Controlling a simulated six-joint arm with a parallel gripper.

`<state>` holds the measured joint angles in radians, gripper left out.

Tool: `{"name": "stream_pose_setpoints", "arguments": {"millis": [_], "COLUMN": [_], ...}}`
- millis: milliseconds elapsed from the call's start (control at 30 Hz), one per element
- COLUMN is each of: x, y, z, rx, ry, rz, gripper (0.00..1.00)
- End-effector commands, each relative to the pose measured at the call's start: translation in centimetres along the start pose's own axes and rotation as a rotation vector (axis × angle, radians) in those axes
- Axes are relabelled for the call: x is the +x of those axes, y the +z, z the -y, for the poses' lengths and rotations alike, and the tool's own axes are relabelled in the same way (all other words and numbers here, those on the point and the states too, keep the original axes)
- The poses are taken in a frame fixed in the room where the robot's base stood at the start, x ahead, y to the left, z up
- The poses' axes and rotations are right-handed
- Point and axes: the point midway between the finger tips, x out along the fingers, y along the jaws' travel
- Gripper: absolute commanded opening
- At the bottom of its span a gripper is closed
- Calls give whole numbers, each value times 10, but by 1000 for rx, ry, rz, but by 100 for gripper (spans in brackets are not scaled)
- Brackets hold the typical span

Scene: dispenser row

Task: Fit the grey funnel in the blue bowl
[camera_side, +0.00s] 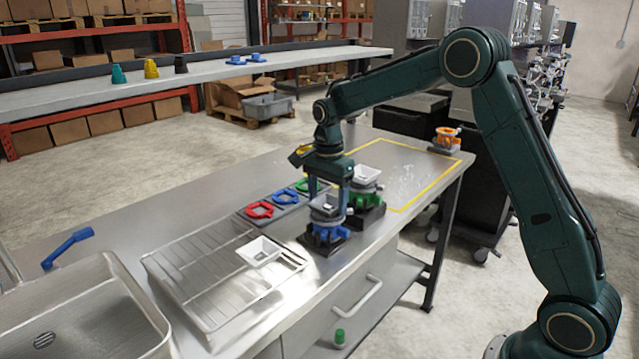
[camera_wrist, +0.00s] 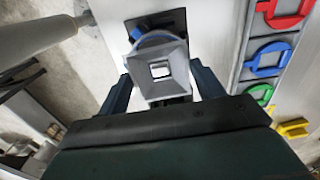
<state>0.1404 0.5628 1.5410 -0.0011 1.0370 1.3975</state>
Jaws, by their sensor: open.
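The grey funnel (camera_side: 325,213) sits at the top of the blue bowl (camera_side: 326,232) on its dark base and looks about upright. How deeply it is seated I cannot tell. My gripper (camera_side: 328,200) points down right over the funnel, with its fingers open to either side. In the wrist view the square-mouthed grey funnel (camera_wrist: 176,54) lies between the open fingers (camera_wrist: 162,82). Part of the blue bowl (camera_wrist: 143,30) shows beyond it; the rest is hidden under the funnel.
A green dispenser with a white funnel (camera_side: 365,176) stands close behind the gripper. Another white funnel (camera_side: 259,251) lies on the wire drainer (camera_side: 195,275). A strip with red, blue and green rings (camera_side: 286,196) lies to the left. An orange dispenser (camera_side: 446,137) stands at the far corner.

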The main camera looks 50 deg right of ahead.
Motion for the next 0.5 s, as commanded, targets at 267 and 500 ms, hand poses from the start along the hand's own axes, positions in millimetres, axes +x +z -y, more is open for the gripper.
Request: {"name": "stream_pose_setpoints", "arguments": {"millis": [267,500], "x": [-7,-14], "y": [0,0], "z": [0,0], "rx": [0,0], "ry": [-1,-1], "rz": [0,0], "gripper": [67,67]}}
